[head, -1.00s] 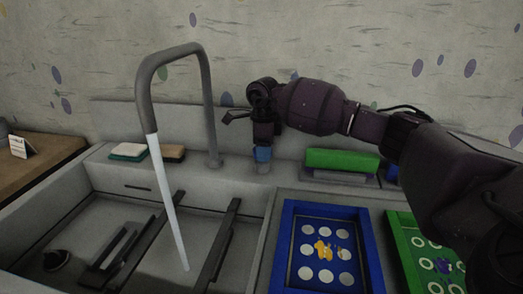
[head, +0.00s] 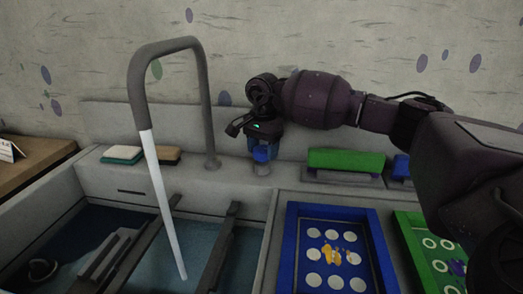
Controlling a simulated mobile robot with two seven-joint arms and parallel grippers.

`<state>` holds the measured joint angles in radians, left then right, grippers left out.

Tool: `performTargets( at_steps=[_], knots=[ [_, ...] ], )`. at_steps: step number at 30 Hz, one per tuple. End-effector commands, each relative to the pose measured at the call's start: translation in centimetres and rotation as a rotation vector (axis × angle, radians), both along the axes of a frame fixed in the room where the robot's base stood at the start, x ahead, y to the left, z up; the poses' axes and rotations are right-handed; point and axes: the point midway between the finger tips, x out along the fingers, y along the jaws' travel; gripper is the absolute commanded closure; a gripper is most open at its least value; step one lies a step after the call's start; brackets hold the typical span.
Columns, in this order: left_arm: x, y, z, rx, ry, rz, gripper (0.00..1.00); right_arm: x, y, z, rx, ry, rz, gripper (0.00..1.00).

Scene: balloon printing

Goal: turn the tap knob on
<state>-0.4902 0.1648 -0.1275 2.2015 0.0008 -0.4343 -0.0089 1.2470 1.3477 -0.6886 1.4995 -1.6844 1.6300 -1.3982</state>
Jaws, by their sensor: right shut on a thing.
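The grey tap (head: 205,100) arches over the sink from its back ledge, and a pale stream of water (head: 162,205) runs from its spout. The blue tap knob (head: 261,153) stands on the ledge just right of the tap's base. My right gripper (head: 262,144) points down at the knob from above and is shut on it; the fingers partly hide the knob's top. My left gripper is not in view.
The sink (head: 80,215) holds bluish water under dark bars. A sponge (head: 122,154) lies on the ledge at left. A green block (head: 345,160) sits right of the knob. A blue framed screen (head: 291,240) and a green framed screen (head: 408,235) lie in front.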

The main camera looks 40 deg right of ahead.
Motion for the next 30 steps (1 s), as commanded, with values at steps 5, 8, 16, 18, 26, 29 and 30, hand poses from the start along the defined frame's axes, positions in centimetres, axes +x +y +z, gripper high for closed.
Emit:
performTargets(
  at_steps=[5,8,16,18,26,29,30],
  knots=[
    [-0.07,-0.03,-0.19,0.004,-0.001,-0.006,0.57,0.05,-0.01,-0.17,0.0,0.002,0.105,0.68],
    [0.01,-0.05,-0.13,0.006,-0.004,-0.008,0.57,0.07,0.01,-0.13,0.0,0.001,0.148,0.68],
    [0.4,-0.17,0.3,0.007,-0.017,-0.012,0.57,0.07,0.02,-0.04,-0.001,0.0,0.209,0.68],
    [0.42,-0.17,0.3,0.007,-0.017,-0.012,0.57,0.07,0.02,-0.02,-0.001,0.0,0.214,0.68],
    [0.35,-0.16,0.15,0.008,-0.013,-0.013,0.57,0.07,0.03,0.02,-0.001,0.0,0.218,0.68],
    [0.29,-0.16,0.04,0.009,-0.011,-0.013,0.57,0.07,0.03,0.02,-0.001,0.0,0.218,0.68],
    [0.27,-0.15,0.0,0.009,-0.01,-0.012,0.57,0.07,0.03,0.02,-0.001,0.0,0.218,0.4]
  ],
)
